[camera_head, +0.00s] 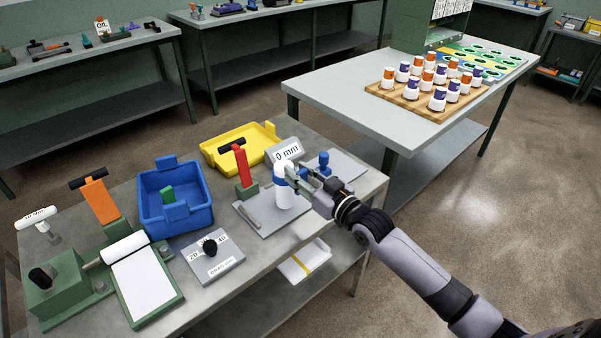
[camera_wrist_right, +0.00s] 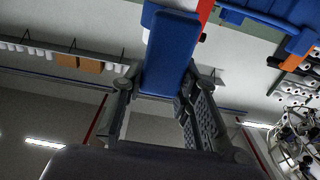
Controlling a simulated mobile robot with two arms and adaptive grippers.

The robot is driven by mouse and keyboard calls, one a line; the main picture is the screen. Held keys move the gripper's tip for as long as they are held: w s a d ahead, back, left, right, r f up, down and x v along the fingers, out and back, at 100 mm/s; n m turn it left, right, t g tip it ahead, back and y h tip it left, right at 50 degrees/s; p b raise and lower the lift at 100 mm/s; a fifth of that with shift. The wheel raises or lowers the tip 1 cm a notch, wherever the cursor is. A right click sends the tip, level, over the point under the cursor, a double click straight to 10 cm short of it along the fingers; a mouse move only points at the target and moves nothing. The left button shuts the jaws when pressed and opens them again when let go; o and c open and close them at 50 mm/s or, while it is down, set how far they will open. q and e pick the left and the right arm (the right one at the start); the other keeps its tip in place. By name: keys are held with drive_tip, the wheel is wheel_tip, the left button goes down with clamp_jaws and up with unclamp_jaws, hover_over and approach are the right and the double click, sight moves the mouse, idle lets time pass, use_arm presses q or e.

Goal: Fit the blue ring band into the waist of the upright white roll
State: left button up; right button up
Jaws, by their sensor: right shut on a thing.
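The upright white roll (camera_head: 284,198) stands on a grey plate on the near bench. A blue ring band (camera_head: 280,181) shows at its narrow middle, below the rounded white top. Whether the band is fully seated there cannot be told. My right gripper (camera_head: 299,178) reaches in from the right at the height of the band, close beside the roll. In the right wrist view, the gripper's fingers (camera_wrist_right: 155,100) are shut on a blue piece (camera_wrist_right: 170,52), which appears to be part of the band. The far side of the roll is hidden. My left gripper is not in view.
A red lever (camera_head: 242,166) on a green base and a blue knob (camera_head: 324,160) stand near the roll. Behind is a 0 mm display (camera_head: 286,153). A blue bin (camera_head: 176,205), a yellow tray (camera_head: 217,158) and a dial box (camera_head: 213,260) lie left.

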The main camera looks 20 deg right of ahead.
drive_tip(key=shift+f+b, duration=0.3)
drive_tip(key=shift+f, duration=0.35)
drive_tip(key=o, duration=1.1)
drive_tip(key=shift+s, duration=0.1)
drive_tip(key=v, duration=1.1)
drive_tip(key=shift+s+d+r, duration=0.1)
drive_tip(key=shift+s+d, duration=0.05)
drive_tip(key=shift+s, duration=0.25)
